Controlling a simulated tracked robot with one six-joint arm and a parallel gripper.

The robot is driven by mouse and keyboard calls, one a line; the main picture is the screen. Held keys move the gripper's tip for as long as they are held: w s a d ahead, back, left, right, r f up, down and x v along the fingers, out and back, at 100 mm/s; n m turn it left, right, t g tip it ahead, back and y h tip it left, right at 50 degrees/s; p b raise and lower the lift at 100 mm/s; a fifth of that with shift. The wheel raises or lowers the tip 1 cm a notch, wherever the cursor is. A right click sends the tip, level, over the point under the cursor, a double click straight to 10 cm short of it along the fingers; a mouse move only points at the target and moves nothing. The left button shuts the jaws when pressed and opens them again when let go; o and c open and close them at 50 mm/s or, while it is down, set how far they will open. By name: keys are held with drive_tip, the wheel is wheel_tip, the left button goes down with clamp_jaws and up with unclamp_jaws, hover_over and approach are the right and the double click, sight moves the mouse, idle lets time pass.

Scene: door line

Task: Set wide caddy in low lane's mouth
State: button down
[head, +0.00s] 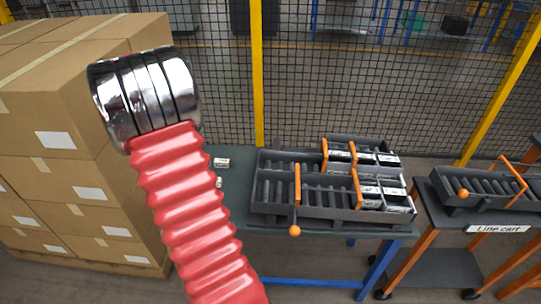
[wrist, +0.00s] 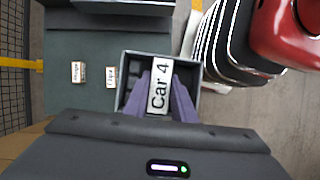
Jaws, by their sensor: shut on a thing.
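In the wrist view my gripper (wrist: 160,97) has its purple fingers shut on a grey open caddy (wrist: 121,96) with a white label reading "Car 4". The caddy hangs near the edge of the green table (wrist: 75,92); its height is unclear. In the head view the gripper and the held caddy are not visible; only my red arm shows. On the table stands a dark roller rack with a front lane (head: 325,205) and a back lane (head: 282,160). Both have orange gates and hold caddies at their right ends. I cannot tell which lane is low.
Two small white-labelled blocks (head: 221,163) lie on the table left of the rack. Stacked cartons (head: 75,130) stand at left. A mesh fence (head: 225,90) runs behind. The line cart (head: 497,229) at right carries another roller lane (head: 480,188).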

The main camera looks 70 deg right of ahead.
drive_tip(key=s+d+r, duration=0.1)
drive_tip(key=s+d, duration=0.2)
drive_tip(key=s, duration=0.5)
drive_tip(key=s+d+r, duration=0.1)
drive_tip(key=s+d, duration=0.2)
drive_tip(key=s, duration=0.5)
drive_tip(key=s+d+r+n, duration=0.1)
drive_tip(key=s+d, duration=0.2)
drive_tip(key=s, duration=0.5)
drive_tip(key=shift+s+r, duration=0.15)
drive_tip(key=shift+s, duration=0.2)
drive_tip(key=shift+d, duration=0.1)
drive_tip(key=shift+f, duration=6.3)
drive_tip(key=shift+f, duration=0.1)
